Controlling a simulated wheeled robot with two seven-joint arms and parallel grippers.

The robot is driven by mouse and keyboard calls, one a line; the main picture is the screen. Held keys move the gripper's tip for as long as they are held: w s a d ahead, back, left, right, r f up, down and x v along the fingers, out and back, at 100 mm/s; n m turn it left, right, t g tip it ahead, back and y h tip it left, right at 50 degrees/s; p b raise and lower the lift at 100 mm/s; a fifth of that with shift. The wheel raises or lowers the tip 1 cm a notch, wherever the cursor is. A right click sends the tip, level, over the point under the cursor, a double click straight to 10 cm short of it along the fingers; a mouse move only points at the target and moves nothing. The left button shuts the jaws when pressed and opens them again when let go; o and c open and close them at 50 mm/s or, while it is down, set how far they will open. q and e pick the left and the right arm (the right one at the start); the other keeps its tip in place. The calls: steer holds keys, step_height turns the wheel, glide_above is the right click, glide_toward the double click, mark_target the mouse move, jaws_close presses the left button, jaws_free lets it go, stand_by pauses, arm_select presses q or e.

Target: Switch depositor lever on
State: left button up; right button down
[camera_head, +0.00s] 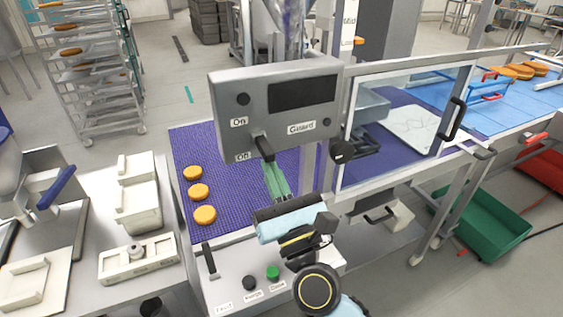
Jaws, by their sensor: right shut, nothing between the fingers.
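The grey depositor control box (225,97) stands in the middle of the view, with a dark screen, an "On" label (239,121) and an "Off" label (243,156) below it. The short black lever (264,148) sits to the right of these labels and slants downward, its end near the height of "Off". My right gripper (272,168) reaches up from below, its green fingers shut and empty. Its fingertips are just under the lever's end; I cannot tell whether they touch. My left gripper is not in view.
Several round cakes (199,191) lie on the purple belt (235,170) to the left. Below, a panel (235,285) carries buttons and a small lever (209,260).

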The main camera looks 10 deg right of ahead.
steer(key=shift+s+d+r+p, duration=0.1)
steer(key=shift+s+r+p, duration=0.1)
steer(key=shift+r, duration=0.15)
steer(key=shift+s+r+p, duration=0.1)
steer(key=shift+r+p, duration=0.1)
steer(key=shift+r, duration=0.1)
steer(key=shift+s+r+p, duration=0.2)
steer(key=shift+r+p, duration=0.2)
steer(key=shift+r, duration=0.25)
steer(key=shift+f, duration=0.1)
steer(key=shift+f+b, duration=0.35)
steer(key=shift+b, duration=0.05)
steer(key=s+d+f+b, duration=0.1)
steer(key=s+b, duration=0.3)
steer(key=s, duration=0.7)
steer(key=shift+d+f, duration=0.25)
steer(key=shift+d, duration=0.35)
